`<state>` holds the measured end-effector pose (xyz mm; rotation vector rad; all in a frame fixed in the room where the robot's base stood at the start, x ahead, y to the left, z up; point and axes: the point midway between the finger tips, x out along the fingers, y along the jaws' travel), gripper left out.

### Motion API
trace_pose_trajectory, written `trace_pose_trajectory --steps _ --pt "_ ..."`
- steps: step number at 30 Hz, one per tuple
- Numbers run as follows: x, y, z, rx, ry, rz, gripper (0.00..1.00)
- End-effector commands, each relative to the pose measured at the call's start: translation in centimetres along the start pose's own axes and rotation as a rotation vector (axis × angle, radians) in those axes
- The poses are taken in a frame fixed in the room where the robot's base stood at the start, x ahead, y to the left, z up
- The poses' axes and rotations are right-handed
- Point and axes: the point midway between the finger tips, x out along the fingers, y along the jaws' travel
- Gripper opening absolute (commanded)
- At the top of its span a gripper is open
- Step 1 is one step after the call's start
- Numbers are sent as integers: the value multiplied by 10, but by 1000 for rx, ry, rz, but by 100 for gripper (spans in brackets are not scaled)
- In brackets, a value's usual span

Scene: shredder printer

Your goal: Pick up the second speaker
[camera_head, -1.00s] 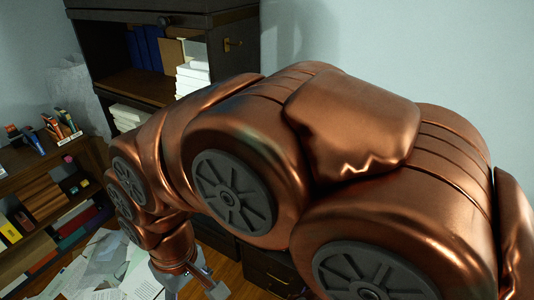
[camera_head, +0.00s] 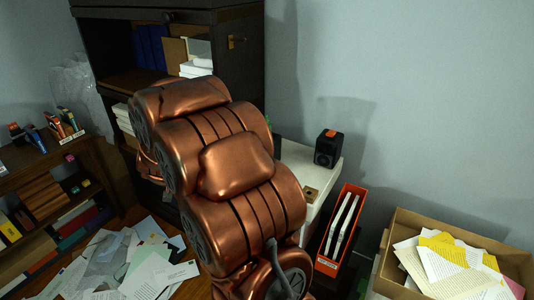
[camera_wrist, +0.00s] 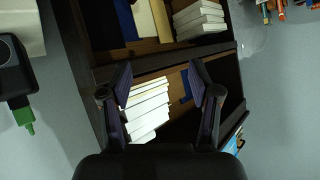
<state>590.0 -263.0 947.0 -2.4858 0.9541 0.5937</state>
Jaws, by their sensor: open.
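A small black speaker (camera_head: 328,148) with an orange top stands upright on a white surface right of my arm in the head view. In the wrist view, a black object with a round grey face (camera_wrist: 12,70) shows at the left edge, cut off, with a green piece at its lower end. I cannot tell whether it is a speaker. My gripper (camera_wrist: 158,80) is open and empty, facing the dark cabinet shelves and away from that black object. In the head view, my arm hides the gripper.
A dark cabinet (camera_head: 170,17) with stacked white books stands behind my arm. An orange-edged bin (camera_head: 327,266) and a cardboard box (camera_head: 515,262) of papers are at the right. Papers (camera_head: 150,272) litter the floor. A low shelf (camera_head: 20,180) is at the left.

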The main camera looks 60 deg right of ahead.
Motion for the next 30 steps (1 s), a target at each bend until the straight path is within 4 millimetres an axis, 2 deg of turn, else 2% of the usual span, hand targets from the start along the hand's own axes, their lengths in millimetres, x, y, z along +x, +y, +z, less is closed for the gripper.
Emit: trace_pose_trajectory --steps 1,5,6,9,12,15,18,21,30 --pt "17 23 -6 18 50 58 62" --pt "44 85 -31 48 209 218 62" --pt "48 105 -38 53 259 272 62" --pt "54 157 -50 50 371 409 62" --pt "52 202 -59 35 468 536 62" --pt "45 233 -66 14 540 632 62" --pt "39 252 -69 -1 583 691 62" --pt "35 261 -71 -12 608 724 62" --pt "44 277 -84 -14 619 737 62"
